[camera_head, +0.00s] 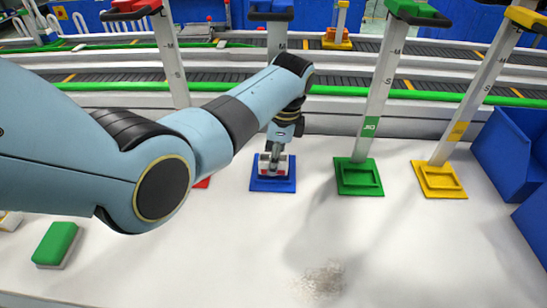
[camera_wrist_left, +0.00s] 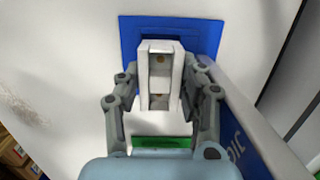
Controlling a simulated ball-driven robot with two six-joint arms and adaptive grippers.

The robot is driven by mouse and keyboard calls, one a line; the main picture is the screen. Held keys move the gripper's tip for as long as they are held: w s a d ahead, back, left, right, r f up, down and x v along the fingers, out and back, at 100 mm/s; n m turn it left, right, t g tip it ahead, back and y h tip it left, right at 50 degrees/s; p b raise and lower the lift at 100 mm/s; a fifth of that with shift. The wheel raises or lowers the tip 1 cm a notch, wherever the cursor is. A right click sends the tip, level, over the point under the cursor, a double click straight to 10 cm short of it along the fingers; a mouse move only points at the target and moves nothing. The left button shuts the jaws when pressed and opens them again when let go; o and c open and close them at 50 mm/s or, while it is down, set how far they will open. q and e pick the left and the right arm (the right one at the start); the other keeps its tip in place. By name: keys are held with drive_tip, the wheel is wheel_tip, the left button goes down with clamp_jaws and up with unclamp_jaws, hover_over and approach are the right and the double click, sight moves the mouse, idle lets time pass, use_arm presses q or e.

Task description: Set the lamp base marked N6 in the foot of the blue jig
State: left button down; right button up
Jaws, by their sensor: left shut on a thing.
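My left gripper (camera_head: 273,153) reaches down to the foot of the blue jig (camera_head: 272,186) and is shut on a white lamp base (camera_head: 264,168). In the left wrist view the fingers (camera_wrist_left: 160,95) grip the lamp base (camera_wrist_left: 160,76) from both sides. It lies over the blue foot (camera_wrist_left: 131,37), with blue showing around its far end. I cannot tell whether it rests on the foot or hangs just above it. No N6 mark can be read. My right gripper is not in view.
The green jig foot (camera_head: 359,190) and yellow jig foot (camera_head: 439,192) stand to the right. The red foot (camera_head: 203,183) is mostly behind my left arm. A green-topped block (camera_head: 57,243) lies front left. Blue bins (camera_head: 509,150) stand far right. The front middle table is mostly clear.

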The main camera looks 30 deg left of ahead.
use_arm(q)
drive_tip(key=shift+f+b, duration=0.4)
drive_tip(key=shift+f, duration=0.45)
drive_tip(key=c, duration=0.7)
unclamp_jaws()
drive_tip(key=shift+r, duration=0.1)
drive_tip(key=shift+w+r, duration=0.1)
drive_tip(key=shift+w, duration=0.05)
drive_tip(key=shift+r, duration=0.15)
drive_tip(key=r, duration=0.4)
drive_tip(key=d+r, duration=0.1)
drive_tip(key=r, duration=0.2)
drive_tip(key=shift+w, duration=0.15)
